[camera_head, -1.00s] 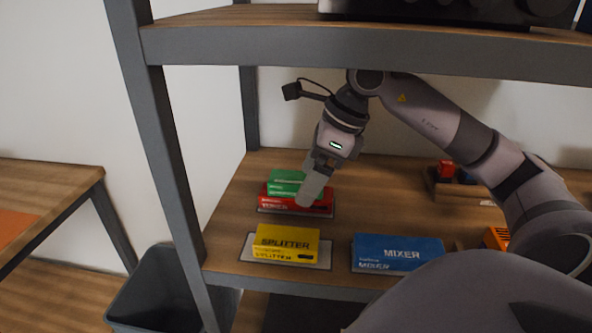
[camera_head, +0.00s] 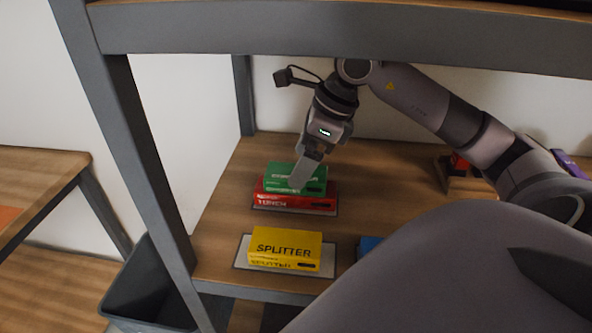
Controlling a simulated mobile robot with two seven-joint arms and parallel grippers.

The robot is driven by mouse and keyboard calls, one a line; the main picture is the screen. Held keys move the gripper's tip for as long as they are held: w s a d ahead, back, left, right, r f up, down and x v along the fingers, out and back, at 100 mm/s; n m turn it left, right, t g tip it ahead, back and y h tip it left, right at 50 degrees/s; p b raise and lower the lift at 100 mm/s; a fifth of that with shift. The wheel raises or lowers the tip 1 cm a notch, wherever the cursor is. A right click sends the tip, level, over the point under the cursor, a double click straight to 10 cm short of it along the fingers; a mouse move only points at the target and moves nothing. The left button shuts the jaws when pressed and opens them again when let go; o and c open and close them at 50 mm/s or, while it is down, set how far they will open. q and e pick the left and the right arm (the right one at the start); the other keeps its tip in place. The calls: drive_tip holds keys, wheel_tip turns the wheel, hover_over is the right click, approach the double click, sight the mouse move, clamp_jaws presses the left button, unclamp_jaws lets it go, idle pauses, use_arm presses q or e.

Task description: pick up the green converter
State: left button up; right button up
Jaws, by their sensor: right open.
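The green converter box (camera_head: 283,174) lies on top of a red box (camera_head: 273,199) on the wooden shelf. The red box rests on a flat pale-edged mat. My left gripper is not in view.
A yellow splitter box (camera_head: 285,249) sits on a mat nearer the shelf front. A blue box (camera_head: 369,244) is mostly hidden by my arm. A wooden tray (camera_head: 462,184) stands at the right. A shelf beam (camera_head: 330,35) crosses above, and a grey post (camera_head: 150,170) stands left.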

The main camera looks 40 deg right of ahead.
sight(277, 174)
drive_tip(key=x, duration=0.3)
drive_tip(key=shift+a+f, duration=0.15)
drive_tip(key=shift+a, duration=0.05)
drive_tip(key=shift+f, duration=0.1)
drive_tip(key=shift+f, duration=0.25)
idle(0.4)
drive_tip(key=c, duration=1.2)
